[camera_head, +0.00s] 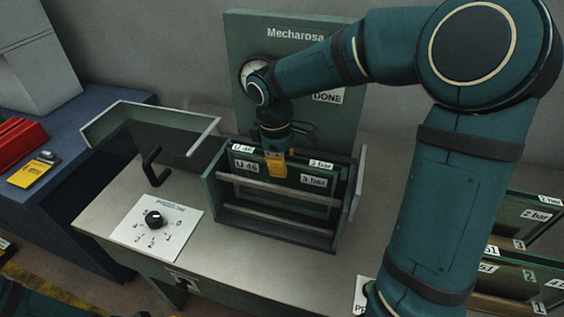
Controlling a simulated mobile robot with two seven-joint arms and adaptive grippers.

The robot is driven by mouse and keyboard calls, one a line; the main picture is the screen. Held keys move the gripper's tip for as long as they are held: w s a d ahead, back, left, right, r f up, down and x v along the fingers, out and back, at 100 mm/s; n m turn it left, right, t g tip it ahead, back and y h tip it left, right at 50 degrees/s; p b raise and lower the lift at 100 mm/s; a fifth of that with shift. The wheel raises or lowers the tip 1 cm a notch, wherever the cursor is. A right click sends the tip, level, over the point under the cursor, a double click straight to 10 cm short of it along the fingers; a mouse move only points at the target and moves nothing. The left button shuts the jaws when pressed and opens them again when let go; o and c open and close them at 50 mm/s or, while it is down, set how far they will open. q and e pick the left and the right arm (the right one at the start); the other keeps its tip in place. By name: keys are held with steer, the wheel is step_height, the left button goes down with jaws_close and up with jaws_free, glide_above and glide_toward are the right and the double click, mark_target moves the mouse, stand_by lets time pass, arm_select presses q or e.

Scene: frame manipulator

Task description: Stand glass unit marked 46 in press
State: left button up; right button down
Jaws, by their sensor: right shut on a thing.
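The glass unit (280,186) is a dark upright pane with labels reading U 46 and 3 bar. It stands between the side walls of the press (285,240), behind the press's front rails. My right gripper (277,166) is shut on its top edge near the middle, coming down from above. The unit's lower edge is hidden by the rails, so I cannot tell whether it touches the press floor. The press's glazed lid (205,141) with a black handle (153,167) is swung out to the left. My left gripper is out of view.
A dial knob (154,218) sits on a white panel at the bench's front left. Behind the press is a green Mecharosa board (240,35) with a gauge. Other labelled units (535,232) stand at the right edge. My right arm spans the right side. Red and yellow items lie far left.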

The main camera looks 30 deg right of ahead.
steer(key=shift+f, duration=0.25)
stand_by(0.7)
steer(key=c, duration=1)
jaws_free()
steer(key=shift+o, duration=0.2)
steer(key=r, duration=0.8)
steer(key=w+a+r, duration=0.1)
steer(key=r, duration=0.3)
